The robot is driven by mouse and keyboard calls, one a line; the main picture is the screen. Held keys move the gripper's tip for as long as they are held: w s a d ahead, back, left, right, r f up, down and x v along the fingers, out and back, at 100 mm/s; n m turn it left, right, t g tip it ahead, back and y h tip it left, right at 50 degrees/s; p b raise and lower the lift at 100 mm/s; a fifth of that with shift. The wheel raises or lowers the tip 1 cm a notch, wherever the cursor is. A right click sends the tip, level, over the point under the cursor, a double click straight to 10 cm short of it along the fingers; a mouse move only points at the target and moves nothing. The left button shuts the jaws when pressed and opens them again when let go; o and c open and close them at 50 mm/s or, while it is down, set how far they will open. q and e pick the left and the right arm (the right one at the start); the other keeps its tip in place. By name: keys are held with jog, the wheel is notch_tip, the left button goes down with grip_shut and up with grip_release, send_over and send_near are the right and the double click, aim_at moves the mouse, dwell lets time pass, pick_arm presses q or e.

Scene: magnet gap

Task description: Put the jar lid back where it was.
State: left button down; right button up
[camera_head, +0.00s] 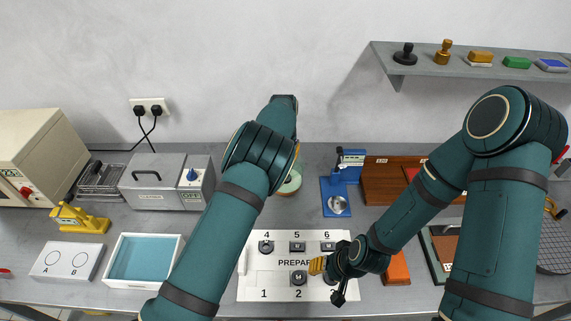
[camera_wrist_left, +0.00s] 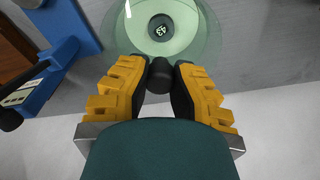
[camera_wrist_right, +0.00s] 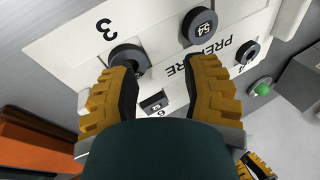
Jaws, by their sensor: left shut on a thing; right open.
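A round glass jar (camera_wrist_left: 190,42) with a pale green inside shows at the top of the left wrist view; a dark disc marked 59 (camera_wrist_left: 160,28) is in it. In the head view the jar (camera_head: 291,184) is partly hidden behind my left arm. My left gripper (camera_wrist_left: 160,68) is shut on a black knob (camera_wrist_left: 160,78), seemingly the jar lid's. The lid's clear glass cannot be told apart from the jar, nor whether they touch. My right gripper (camera_wrist_right: 164,62) is open and empty above the white board (camera_wrist_right: 85,30), near the dark pieces at 2 and 3.
The board (camera_head: 255,292) carries dark pieces at several numbered places. A blue stand (camera_head: 335,200) is right of the jar. A grey oven-like box (camera_head: 150,185), a blue-lined tray (camera_head: 145,260) and an A/B plate (camera_head: 66,262) are at left. A shelf (camera_head: 480,70) hangs at upper right.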

pick_arm(q)
notch_tip(320, 180, down, 4)
jog(key=shift+r+b, duration=0.2)
jog(key=shift+b, duration=0.35)
pick_arm(e)
jog(key=shift+f, duration=0.75)
pick_arm(q)
jog(key=shift+r, duration=0.1)
jog(key=c, duration=1)
grip_release()
